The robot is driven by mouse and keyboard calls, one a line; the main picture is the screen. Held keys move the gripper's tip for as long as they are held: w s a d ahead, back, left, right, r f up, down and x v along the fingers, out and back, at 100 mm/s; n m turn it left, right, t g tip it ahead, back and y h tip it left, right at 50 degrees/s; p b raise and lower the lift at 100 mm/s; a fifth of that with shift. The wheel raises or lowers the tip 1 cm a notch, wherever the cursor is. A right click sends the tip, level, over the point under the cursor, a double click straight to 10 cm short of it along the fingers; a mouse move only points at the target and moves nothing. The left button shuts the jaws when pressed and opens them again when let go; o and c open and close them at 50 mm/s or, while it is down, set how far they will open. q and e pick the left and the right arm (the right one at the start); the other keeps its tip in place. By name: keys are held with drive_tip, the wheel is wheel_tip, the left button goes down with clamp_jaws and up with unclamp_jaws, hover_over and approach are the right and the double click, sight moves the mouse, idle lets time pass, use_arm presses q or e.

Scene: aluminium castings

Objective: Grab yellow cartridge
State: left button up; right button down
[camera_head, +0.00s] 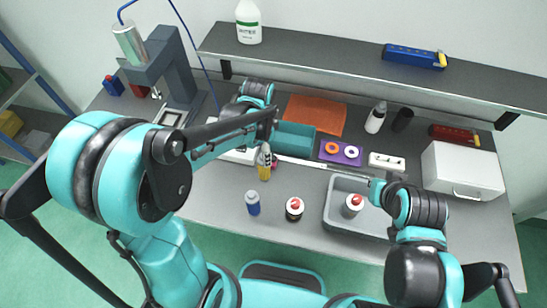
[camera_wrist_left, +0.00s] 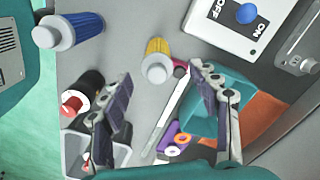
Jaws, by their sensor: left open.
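The yellow cartridge (camera_wrist_left: 158,62) with a white cap stands on the grey table in the left wrist view, beyond and between my open fingertips. It also shows in the head view (camera_head: 264,172), partly behind my left gripper. My left gripper (camera_wrist_left: 160,90) is open and empty, its two fingers apart with dark pads. In the head view my left gripper (camera_head: 266,150) is over the cartridge. I cannot tell how far above it the fingertips are. My right gripper (camera_head: 374,184) is near the grey tray; its fingers are too small to read.
A blue cartridge (camera_head: 253,203) and a black bottle with a red cap (camera_head: 294,208) stand near the front edge. A grey tray (camera_head: 335,215) holds another red-capped bottle. A teal bin (camera_head: 297,137), an orange mat (camera_head: 315,114) and a purple block (camera_head: 340,153) lie behind.

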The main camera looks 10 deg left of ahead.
use_arm(q)
drive_tip(key=f+b, duration=0.1)
drive_tip(key=f, duration=0.2)
drive_tip(key=f+b, duration=0.1)
drive_tip(key=f, duration=0.3)
drive_tip(key=shift+s+d+f, duration=0.1)
drive_tip(key=shift+d+f, duration=0.1)
drive_tip(key=shift+f, duration=0.25)
drive_tip(key=c, duration=1.3)
